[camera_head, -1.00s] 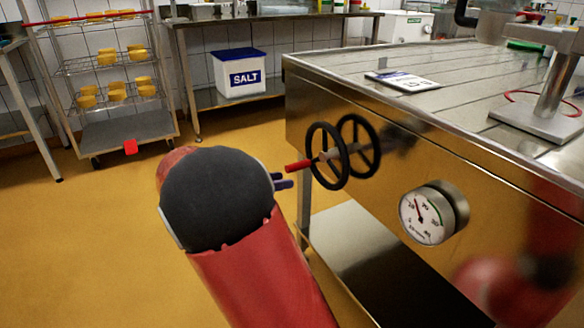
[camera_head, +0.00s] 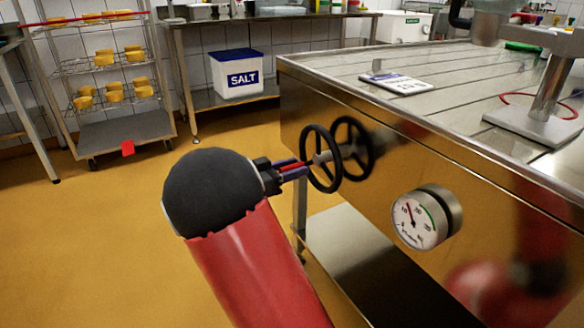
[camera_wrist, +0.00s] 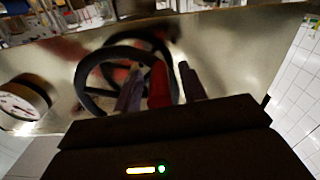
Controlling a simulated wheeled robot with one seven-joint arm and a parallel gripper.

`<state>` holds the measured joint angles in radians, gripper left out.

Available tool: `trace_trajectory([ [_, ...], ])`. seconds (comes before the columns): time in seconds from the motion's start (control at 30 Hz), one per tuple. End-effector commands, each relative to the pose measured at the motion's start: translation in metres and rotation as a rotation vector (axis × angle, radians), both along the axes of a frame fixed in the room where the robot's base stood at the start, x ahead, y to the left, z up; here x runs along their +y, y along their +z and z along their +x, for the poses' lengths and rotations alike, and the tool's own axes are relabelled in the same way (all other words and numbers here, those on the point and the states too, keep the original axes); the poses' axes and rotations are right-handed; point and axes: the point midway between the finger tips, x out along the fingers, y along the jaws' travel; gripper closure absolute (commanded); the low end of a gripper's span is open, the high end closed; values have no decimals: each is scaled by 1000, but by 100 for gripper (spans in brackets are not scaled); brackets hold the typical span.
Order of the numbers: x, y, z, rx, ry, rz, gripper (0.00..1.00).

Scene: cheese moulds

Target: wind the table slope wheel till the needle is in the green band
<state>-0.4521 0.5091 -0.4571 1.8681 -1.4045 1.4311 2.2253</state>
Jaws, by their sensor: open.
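The black slope wheel (camera_head: 322,157) stands out from the table's polished steel side, with its dark reflection behind it. The wheel also shows in the wrist view (camera_wrist: 82,82). Its red handle (camera_wrist: 158,86) lies between the two fingers of my gripper (camera_head: 291,172). The fingers are open, one on each side of the handle; whether either touches it I cannot tell. The round gauge (camera_head: 419,219) is on the same side panel, right of and below the wheel. Its red needle points up and slightly left, outside the green band on the dial's right side.
A salt bin (camera_head: 238,74) sits on a shelf behind. A rack (camera_head: 108,66) of yellow cheeses is at the left. The floor left of my arm is clear.

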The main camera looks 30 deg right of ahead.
Motion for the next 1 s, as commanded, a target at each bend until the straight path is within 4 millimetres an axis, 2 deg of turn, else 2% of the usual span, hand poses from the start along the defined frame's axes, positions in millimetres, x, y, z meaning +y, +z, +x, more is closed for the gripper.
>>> trace_trajectory([
  [0.23,-1,0,0,0,0,0,59],
  [0.5,-1,0,0,0,0,0,94],
  [0.57,-1,0,0,0,0,0,100],
  [1.0,-1,-4,-2,36,1,0,100],
])
